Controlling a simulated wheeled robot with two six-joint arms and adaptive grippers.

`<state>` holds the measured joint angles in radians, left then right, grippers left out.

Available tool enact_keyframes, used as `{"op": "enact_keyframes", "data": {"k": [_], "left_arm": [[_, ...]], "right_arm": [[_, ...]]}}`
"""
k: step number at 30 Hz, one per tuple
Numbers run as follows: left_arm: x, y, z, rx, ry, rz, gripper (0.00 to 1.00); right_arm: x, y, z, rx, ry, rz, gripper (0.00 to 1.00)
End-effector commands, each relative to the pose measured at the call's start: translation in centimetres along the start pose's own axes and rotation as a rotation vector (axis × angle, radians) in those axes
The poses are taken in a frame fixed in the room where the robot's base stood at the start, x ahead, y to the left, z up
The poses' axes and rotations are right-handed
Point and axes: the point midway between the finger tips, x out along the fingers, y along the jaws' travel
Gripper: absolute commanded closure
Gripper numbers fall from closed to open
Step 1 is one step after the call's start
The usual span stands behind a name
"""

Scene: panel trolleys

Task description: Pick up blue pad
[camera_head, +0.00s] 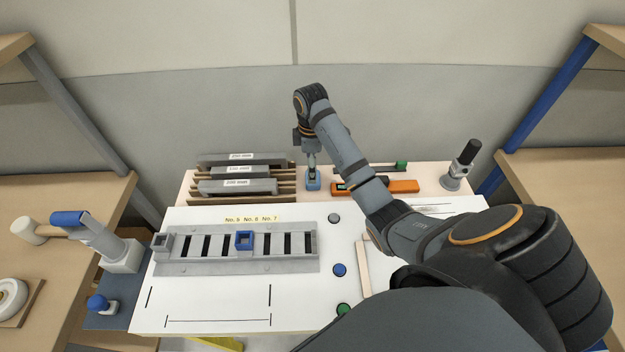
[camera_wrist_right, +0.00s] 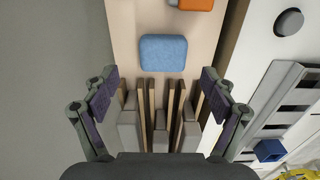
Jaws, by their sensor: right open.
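The blue pad (camera_head: 313,183) lies on the pale wooden shelf at the back of the table, just right of the racked grey panels. In the right wrist view the pad (camera_wrist_right: 163,53) is a rounded light-blue block, flat on the shelf, beyond the fingertips and roughly centred between them. My right gripper (camera_head: 311,164) reaches in from the right above the pad; its fingers are small in the head view. In the wrist view the right gripper (camera_wrist_right: 157,88) is open with its fingers wide apart and nothing between them touching. My left gripper is not in view.
Grey panels (camera_head: 238,186) stand in wooden slots left of the pad. An orange tool (camera_head: 400,186) lies close to its right. A grey slotted rail (camera_head: 190,267) with a blue square block (camera_head: 244,240) and several round buttons are on the white table top. A wall stands behind.

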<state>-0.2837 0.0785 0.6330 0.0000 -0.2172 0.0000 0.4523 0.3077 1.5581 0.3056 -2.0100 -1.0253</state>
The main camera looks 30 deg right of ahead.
Motion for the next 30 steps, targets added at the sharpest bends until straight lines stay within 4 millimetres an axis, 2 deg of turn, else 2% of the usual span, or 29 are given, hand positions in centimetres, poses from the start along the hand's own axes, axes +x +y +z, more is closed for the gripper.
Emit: {"op": "enact_keyframes", "data": {"k": [7,11,17,27,29,30], "left_arm": [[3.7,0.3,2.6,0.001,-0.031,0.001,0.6],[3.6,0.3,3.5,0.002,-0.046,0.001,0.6],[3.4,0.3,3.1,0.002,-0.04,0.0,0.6],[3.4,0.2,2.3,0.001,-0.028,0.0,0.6],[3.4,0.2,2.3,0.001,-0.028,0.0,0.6],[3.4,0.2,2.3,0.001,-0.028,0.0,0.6]], "right_arm": [[4.1,-0.3,0.5,0.0,-0.002,-0.002,0.15],[5.1,-0.3,0.4,0.0,-0.001,-0.002,0.15],[5.0,-0.3,0.4,0.0,0.0,0.0,0.15],[5.0,-0.3,0.4,0.0,0.0,-0.001,0.61],[5.0,-0.3,0.4,0.0,0.0,-0.001,0.69],[5.0,-0.3,0.4,0.0,0.0,-0.001,0.69]]}}
